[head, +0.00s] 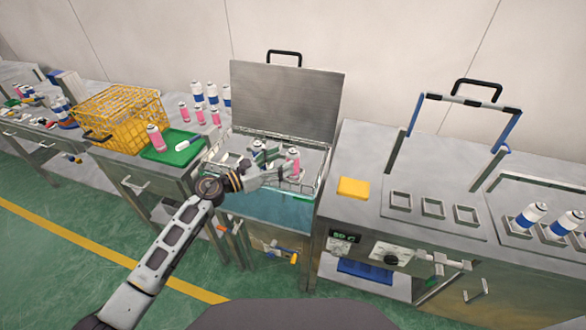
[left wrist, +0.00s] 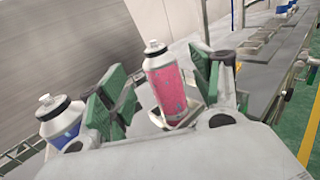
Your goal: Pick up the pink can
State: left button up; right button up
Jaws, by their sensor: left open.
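The pink can (head: 293,158) with a silver top stands upright in the open metal basin (head: 312,192). My left gripper (head: 276,166) reaches into the basin beside it and is open. In the left wrist view the pink can (left wrist: 167,88) stands between the two green-padded fingers (left wrist: 158,90), with a gap on the left side. I cannot tell whether the right finger touches it. A blue and white can (left wrist: 60,122) is just outside the left finger. My right gripper is not in view.
The raised metal lid (head: 287,98) stands behind the basin. A green board (head: 172,152) and yellow wire basket (head: 118,115) are on the left table with several pink and blue cans. A yellow block (head: 353,188) and empty square holders (head: 433,208) are to the right.

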aim_at(287, 156)
pick_arm(q)
jog(key=shift+r+p+x, duration=0.2)
jog(key=shift+p+x, duration=0.2)
jog(key=shift+x, duration=0.5)
jog(key=shift+p+x, duration=0.3)
jog(key=shift+x, duration=0.8)
jog(key=shift+w+d, duration=0.25)
jog(key=shift+d, duration=0.1)
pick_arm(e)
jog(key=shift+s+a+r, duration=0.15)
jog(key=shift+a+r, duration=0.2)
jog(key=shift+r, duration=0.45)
pick_arm(q)
jog(key=c, duration=1.1)
jog(key=shift+c, duration=1.3)
grip_shut()
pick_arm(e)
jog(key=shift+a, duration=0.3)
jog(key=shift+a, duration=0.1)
pick_arm(q)
jog(key=shift+r, duration=0.1)
